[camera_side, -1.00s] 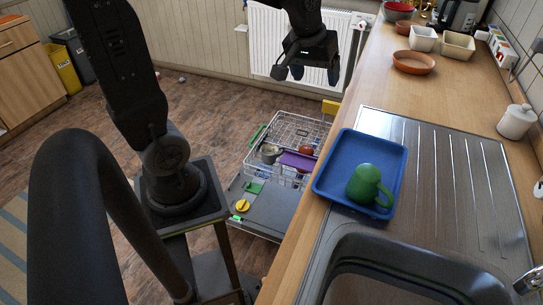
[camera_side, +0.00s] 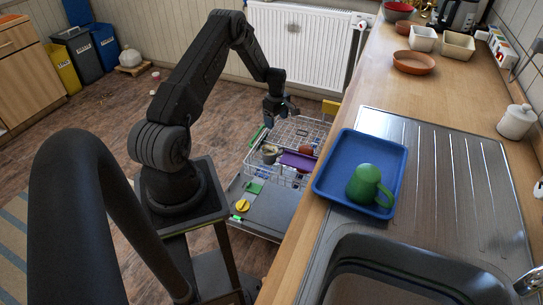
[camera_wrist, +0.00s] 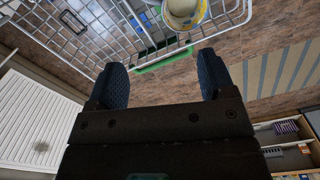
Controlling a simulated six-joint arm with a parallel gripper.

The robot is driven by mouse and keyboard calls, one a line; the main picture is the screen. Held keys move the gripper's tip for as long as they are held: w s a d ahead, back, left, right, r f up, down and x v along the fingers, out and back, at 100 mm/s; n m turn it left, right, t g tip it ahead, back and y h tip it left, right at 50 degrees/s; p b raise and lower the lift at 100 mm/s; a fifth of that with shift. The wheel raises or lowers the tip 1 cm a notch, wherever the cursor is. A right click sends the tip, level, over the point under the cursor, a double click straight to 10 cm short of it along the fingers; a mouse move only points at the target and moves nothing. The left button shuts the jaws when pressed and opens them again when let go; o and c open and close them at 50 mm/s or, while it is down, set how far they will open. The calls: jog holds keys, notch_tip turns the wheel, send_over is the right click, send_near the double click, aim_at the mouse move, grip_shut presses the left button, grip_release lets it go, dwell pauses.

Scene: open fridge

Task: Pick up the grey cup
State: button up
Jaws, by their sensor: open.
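The grey cup (camera_side: 269,153) stands in the white wire rack (camera_side: 302,128) of the open dishwasher, at its left side. In the wrist view a pale, rounded vessel (camera_wrist: 183,12) at the top edge, partly cut off, seems to be this cup. My gripper (camera_side: 280,108) is above the far left part of the rack, above and apart from the cup. In the wrist view my gripper (camera_wrist: 158,78) has its two dark fingers wide apart, with nothing between them.
A purple item (camera_side: 297,160) and a reddish-brown bowl (camera_side: 306,150) are in the rack beside the cup. The dishwasher door (camera_side: 262,208) lies open in front. A green cup (camera_side: 368,185) sits in a blue tray (camera_side: 333,165) on the counter (camera_side: 300,255) to the right.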

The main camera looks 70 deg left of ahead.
notch_tip(320, 180, down, 14)
jog(key=shift+f, duration=0.1)
dwell(0.5)
grip_shut()
dwell(0.6)
